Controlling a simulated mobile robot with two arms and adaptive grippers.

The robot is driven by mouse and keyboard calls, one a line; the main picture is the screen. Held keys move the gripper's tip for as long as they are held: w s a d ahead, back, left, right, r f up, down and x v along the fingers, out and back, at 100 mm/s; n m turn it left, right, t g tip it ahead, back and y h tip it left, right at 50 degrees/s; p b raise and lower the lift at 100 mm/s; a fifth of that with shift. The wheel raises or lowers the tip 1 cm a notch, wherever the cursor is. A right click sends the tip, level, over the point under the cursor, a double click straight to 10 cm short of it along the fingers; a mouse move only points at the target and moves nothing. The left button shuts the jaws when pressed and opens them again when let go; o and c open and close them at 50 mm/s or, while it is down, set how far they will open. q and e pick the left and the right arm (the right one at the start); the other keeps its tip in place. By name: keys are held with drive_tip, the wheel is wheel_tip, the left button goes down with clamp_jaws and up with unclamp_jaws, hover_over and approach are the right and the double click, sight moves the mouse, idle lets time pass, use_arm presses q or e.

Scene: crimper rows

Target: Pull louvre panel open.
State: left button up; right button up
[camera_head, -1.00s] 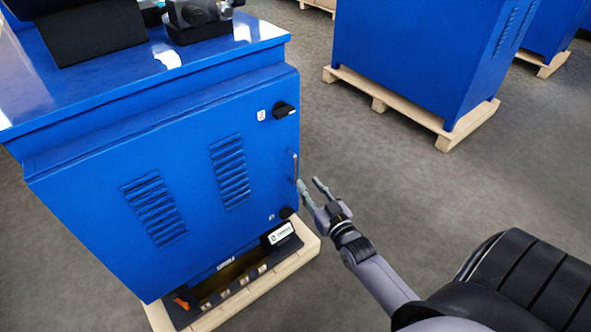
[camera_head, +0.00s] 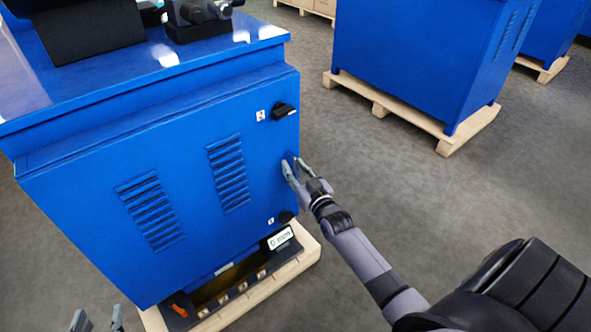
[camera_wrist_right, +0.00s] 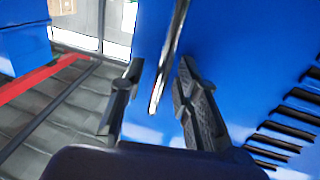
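The blue louvre panel (camera_head: 196,200), with two sets of slots, is the front face of the blue cabinet in the head view. Its thin upright handle is at the right edge; in the right wrist view the handle (camera_wrist_right: 163,75) stands between my fingers. My right gripper (camera_head: 291,167) is at the handle, with one finger on either side. In the wrist view the right gripper (camera_wrist_right: 158,95) is open, with gaps beside the handle. The panel looks shut or nearly so. My left gripper (camera_head: 97,320) is open and empty at the bottom left edge, its lower part cut off.
A black rotary switch (camera_head: 284,110) sits above the handle and a dark knob (camera_head: 286,216) below it. The cabinet stands on a wooden pallet (camera_head: 312,250). Another blue cabinet (camera_head: 410,60) stands behind to the right. Grey floor (camera_head: 400,185) lies clear between them.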

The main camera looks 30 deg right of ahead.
drive_tip(key=shift+c, duration=0.2)
clamp_jaws()
idle(0.6)
